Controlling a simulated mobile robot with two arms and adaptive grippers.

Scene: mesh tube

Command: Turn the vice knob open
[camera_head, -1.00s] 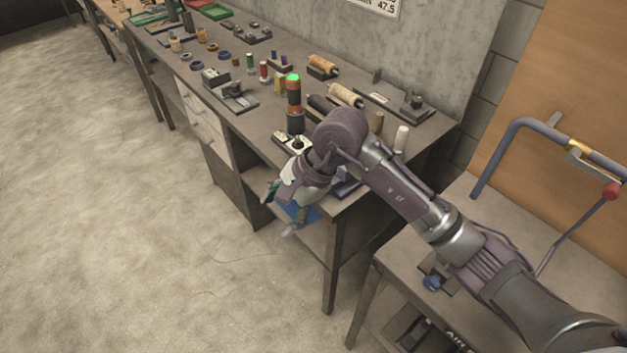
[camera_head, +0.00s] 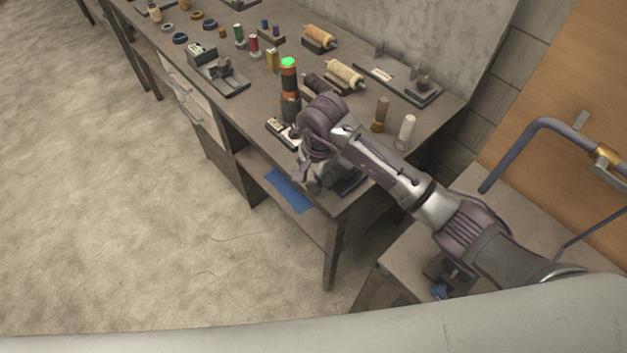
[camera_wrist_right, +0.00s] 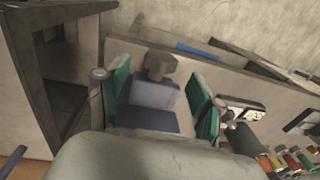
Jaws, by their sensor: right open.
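A blue-grey vice (camera_wrist_right: 155,95) with a dark block-like knob (camera_wrist_right: 161,66) shows in the right wrist view. The vice also shows in part in the head view (camera_head: 350,183), at the near corner of the workbench, mostly hidden by my right arm. My right gripper (camera_wrist_right: 162,88) is open, with one green-padded finger on each side of the vice and knob in the picture. I cannot tell whether the fingers touch it. In the head view the right gripper (camera_head: 316,178) is largely covered by its own wrist. My left gripper is not in view.
A signal tower with a green light (camera_head: 289,92) and a small box with a display (camera_head: 283,131) stand close to my right wrist. Spools and bottles fill the workbench (camera_head: 225,110) behind. A blue sheet (camera_head: 289,190) lies on the lower shelf. The floor at left is clear.

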